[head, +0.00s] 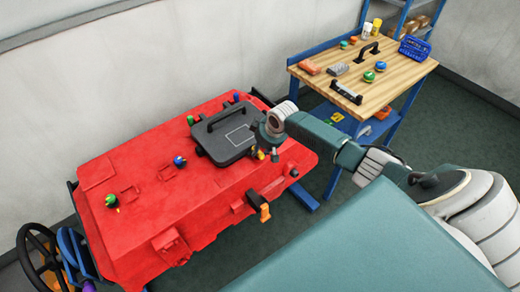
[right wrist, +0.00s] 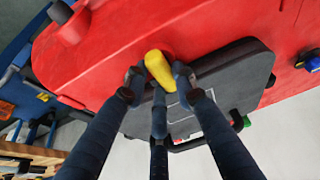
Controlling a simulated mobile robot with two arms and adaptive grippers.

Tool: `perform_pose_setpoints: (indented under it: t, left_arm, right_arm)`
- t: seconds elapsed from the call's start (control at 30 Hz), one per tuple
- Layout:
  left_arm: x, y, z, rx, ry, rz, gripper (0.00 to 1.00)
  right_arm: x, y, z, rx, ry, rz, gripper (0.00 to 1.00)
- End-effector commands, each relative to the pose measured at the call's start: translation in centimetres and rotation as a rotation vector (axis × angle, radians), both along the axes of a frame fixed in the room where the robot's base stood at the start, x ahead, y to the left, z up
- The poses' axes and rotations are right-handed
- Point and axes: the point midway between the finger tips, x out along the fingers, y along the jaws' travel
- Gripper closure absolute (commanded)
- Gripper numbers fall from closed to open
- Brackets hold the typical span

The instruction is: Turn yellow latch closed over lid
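The yellow latch (right wrist: 158,68) sits at the edge of the dark grey lid (right wrist: 232,78), on the red tank. In the head view a bit of the latch (head: 260,155) shows beneath my right gripper (head: 268,143), at the lid's right side. The lid (head: 215,150) lies flat on the tank top with its handle up. In the right wrist view the fingers of my right gripper (right wrist: 159,77) stand around the latch, one on each side and one below it. Whether they press on it is unclear. My left gripper is not in view.
The red tank (head: 140,215) carries several coloured knobs and an orange-tipped lever (head: 264,212) on its front. A dark handwheel (head: 40,258) is at the lower left. A wooden workbench (head: 395,75) with tools and a blue basket (head: 414,48) stands behind right. A wall is behind the tank.

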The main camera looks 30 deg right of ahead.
Motion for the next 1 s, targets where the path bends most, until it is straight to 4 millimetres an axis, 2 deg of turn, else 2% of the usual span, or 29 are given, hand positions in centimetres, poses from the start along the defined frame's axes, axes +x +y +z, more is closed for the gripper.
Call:
perform_pose_setpoints:
  t: [0.33,0.47,0.57,0.8,1.0]
  left_arm:
    - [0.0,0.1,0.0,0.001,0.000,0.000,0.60]
    - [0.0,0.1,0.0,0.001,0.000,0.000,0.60]
    - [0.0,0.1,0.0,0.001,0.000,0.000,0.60]
    - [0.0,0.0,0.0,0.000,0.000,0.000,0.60]
    - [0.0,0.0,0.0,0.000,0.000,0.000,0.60]
  right_arm:
    - [0.0,0.0,0.0,-0.001,0.001,0.001,0.65]
    - [-0.3,-0.1,0.7,-0.001,0.000,0.001,0.65]
    - [-0.7,-0.2,1.9,-0.003,-0.002,0.002,0.65]
    - [-2.7,-0.4,6.6,-0.004,-0.002,0.003,0.65]
    - [-4.0,-0.5,9.7,-0.004,0.000,0.002,0.65]
